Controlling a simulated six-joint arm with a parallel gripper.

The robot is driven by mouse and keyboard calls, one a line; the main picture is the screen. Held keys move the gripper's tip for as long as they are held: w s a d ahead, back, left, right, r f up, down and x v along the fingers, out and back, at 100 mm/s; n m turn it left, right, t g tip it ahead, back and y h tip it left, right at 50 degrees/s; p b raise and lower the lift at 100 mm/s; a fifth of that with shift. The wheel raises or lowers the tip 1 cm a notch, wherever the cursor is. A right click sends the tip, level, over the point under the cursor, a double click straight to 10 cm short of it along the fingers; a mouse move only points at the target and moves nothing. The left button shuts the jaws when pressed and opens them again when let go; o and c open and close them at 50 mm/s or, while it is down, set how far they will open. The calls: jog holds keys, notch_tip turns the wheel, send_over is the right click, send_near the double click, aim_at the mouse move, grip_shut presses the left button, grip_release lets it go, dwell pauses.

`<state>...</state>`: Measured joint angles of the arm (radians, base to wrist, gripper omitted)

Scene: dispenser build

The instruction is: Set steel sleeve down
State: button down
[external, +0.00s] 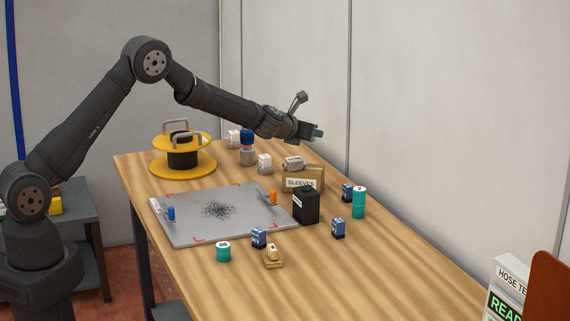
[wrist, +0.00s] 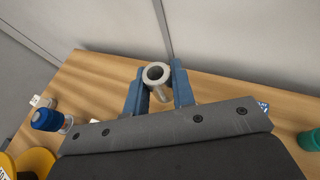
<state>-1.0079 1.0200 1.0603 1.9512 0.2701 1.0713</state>
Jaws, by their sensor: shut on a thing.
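In the wrist view the steel sleeve (wrist: 156,74) is a grey tube with an open round end, between the two blue fingers of my gripper (wrist: 160,88). My gripper is shut on it, and the bench shows below and behind. In the external view my gripper (external: 316,133) is above the back of the bench, over the SLEEVES box; the held sleeve cannot be made out there. Another grey cylindrical part (external: 293,162) lies at the top of the cardboard SLEEVES box (external: 316,176).
A grey plate (external: 180,222) with dark grains and two clamps lies mid-bench. A yellow reel (external: 182,172), a blue-topped part (external: 247,139), a black box (external: 307,206), teal cans (external: 359,203) and blue boxes (external: 338,228) stand around. The bench's front right (external: 390,285) is clear.

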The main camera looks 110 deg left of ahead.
jog(key=shift+g, duration=0.3)
jog(key=s+a+f, duration=0.2)
jog(key=s+a, duration=0.1)
jog(key=a, duration=0.1)
jog(key=s+a+f, duration=0.2)
jog(key=s+a, duration=0.1)
jog(key=s+a+f, duration=0.3)
jog(key=a, duration=0.1)
jog(key=shift+s+a, duration=0.3)
jog(key=shift+f, duration=1.95)
